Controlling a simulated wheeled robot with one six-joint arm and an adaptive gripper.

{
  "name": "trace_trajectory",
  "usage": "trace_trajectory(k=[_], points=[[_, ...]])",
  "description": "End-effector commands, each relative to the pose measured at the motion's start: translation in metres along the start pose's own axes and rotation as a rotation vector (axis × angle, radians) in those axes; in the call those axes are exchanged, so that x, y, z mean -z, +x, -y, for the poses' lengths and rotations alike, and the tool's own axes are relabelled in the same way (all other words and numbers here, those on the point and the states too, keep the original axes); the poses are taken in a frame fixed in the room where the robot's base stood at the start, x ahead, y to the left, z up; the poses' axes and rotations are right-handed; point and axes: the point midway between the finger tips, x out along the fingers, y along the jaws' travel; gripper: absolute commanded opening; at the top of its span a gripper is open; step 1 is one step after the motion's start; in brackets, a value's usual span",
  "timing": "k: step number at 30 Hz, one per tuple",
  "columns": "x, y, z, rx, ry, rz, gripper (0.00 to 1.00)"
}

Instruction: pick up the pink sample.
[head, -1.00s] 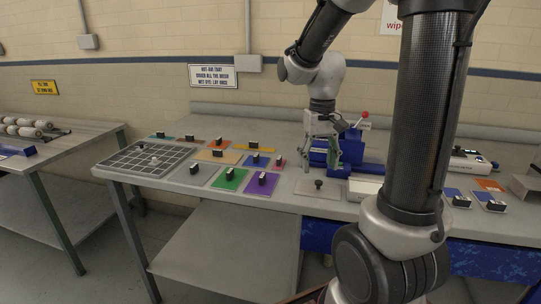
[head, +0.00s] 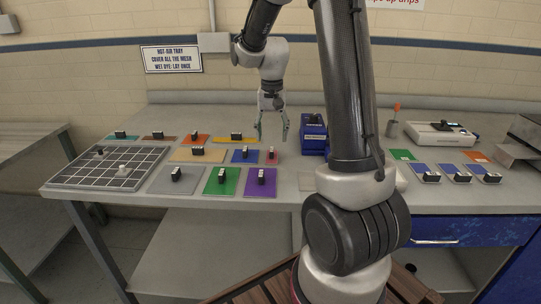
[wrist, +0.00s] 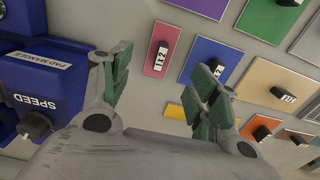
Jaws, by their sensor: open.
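The pink sample (head: 271,158) is a small narrow card with a dark labelled block on it. It lies flat on the bench at the right end of the rows of coloured samples. It also shows in the wrist view (wrist: 157,37), top centre, beyond the gap between my fingers. My gripper (head: 272,133) is open and empty, pointing down above the bench by the pink sample. In the wrist view its green-padded fingers (wrist: 164,82) are well apart and nothing is between them.
A blue sample (head: 237,157) lies just left of the pink one, a purple sample (head: 261,187) in front. The blue pad mangle (head: 313,138) stands close on the right. A dark gridded tray (head: 110,176) is at the left end.

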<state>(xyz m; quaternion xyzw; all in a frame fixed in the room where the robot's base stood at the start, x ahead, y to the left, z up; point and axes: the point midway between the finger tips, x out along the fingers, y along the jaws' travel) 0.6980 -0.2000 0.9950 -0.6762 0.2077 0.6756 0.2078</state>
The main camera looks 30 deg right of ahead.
Motion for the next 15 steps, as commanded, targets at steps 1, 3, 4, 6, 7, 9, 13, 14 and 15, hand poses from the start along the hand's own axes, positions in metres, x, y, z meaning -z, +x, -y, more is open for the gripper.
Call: trace_trajectory(k=[1, 3, 4, 6, 7, 9, 13, 14, 15], points=[[-0.001, 0.007, 0.0, -0.002, -0.001, 0.004, 0.61], [-0.002, 0.016, 0.0, -0.002, -0.001, 0.003, 0.61], [-0.002, 0.019, 0.0, -0.002, -0.001, 0.003, 0.61], [-0.004, 0.03, 0.0, -0.002, -0.002, 0.004, 0.61], [-0.006, 0.035, 0.0, -0.003, -0.002, 0.005, 0.61], [-0.007, 0.046, 0.0, -0.002, -0.002, 0.004, 0.61], [-0.006, 0.061, 0.0, -0.001, -0.002, 0.002, 0.61], [-0.006, 0.063, 0.0, -0.001, -0.002, 0.002, 0.61], [-0.006, 0.065, 0.0, -0.001, -0.002, 0.002, 0.61]])
